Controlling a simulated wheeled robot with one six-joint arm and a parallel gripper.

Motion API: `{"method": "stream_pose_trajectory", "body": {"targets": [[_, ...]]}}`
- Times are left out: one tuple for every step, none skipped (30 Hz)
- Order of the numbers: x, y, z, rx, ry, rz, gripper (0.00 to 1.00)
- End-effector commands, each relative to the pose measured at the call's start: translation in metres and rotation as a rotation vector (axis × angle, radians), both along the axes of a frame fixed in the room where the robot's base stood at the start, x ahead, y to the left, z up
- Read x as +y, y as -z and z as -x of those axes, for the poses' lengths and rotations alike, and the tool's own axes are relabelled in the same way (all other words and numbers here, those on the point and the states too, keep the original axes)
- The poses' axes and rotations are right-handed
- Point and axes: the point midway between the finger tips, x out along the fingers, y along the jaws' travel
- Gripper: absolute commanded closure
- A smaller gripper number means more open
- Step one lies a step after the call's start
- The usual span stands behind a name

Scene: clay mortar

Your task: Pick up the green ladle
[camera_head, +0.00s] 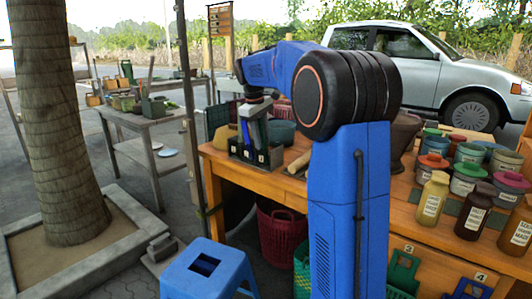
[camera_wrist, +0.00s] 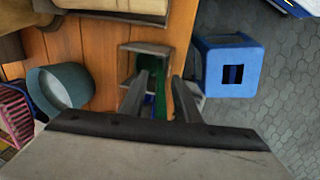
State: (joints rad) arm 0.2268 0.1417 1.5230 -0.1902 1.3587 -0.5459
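A dark holder with compartments (camera_head: 256,155) stands on the left part of the wooden table. A green item (camera_head: 254,133), likely the green ladle, stands upright in it beside a blue one (camera_head: 263,131). My gripper (camera_head: 258,108) is directly above the holder, pointing down, its fingers hard to make out there. In the wrist view my gripper's two dark fingers (camera_wrist: 167,82) are apart, with a green strip (camera_wrist: 169,98) showing between them. Contact cannot be told. One compartment of the holder (camera_wrist: 145,48) shows beyond the fingertips. The ladle's lower part is hidden.
A teal bowl (camera_wrist: 62,88) stands on the table (camera_wrist: 97,45) close to the holder. Lidded pots and bottles (camera_head: 432,198) crowd the table's right side. A blue stool (camera_head: 208,268) stands on the paving in front; it also shows in the wrist view (camera_wrist: 228,55).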

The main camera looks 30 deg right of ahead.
Motion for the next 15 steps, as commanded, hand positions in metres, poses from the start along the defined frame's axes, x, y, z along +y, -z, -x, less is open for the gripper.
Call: {"method": "stream_pose_trajectory", "body": {"targets": [[0.0, -0.0001, 0.0, 0.0, 0.0, 0.0, 0.75], [0.0001, -0.0001, -0.0001, 0.0, 0.0, 0.0, 0.82], [0.0001, -0.0001, -0.0001, 0.0, 0.0, 0.0, 0.92], [0.0001, -0.0002, -0.0001, 0.0, 0.0, 0.0, 0.99], [0.0001, -0.0002, -0.0001, 0.0, 0.0, 0.0, 1.0], [0.0001, -0.0002, -0.0001, 0.0, 0.0, 0.0, 1.0], [0.0001, -0.0002, -0.0001, 0.0, 0.0, 0.0, 1.0], [0.0001, -0.0003, -0.0001, 0.0, 0.0, 0.0, 1.0], [0.0001, -0.0003, -0.0001, 0.0, 0.0, 0.0, 1.0], [0.0001, -0.0003, -0.0001, 0.0, 0.0, 0.0, 1.0], [0.0001, -0.0003, -0.0001, 0.0, 0.0, 0.0, 1.0], [0.0001, -0.0003, -0.0001, 0.0, 0.0, 0.0, 1.0], [0.0001, -0.0005, -0.0001, 0.0, 0.0, 0.0, 1.0], [0.0001, -0.0008, -0.0002, 0.0, 0.0, 0.0, 1.0], [0.0001, -0.002, -0.0002, -0.001, 0.0, 0.0, 1.0]]}}
